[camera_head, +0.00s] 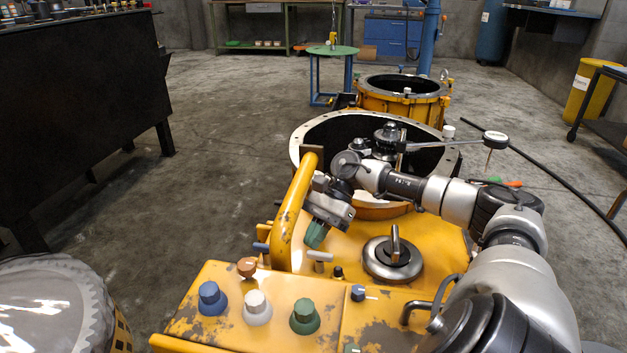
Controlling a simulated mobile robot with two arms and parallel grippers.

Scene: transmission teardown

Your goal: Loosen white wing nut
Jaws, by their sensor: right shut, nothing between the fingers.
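A small white wing nut (320,256) with a flat crossbar stands on the yellow housing (440,250), behind the front panel. My right arm comes in from the right and bends back over the housing. My right gripper (315,237) points down, just above and slightly behind the white wing nut, and looks apart from it. My left gripper is out of view.
The yellow front panel carries blue (212,298), white (256,307) and green (304,316) knobs. An orange knob (247,267) is nearby. A thick yellow rail (293,212) rises left of my gripper, and a round metal cap with a handle (392,257) lies right.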

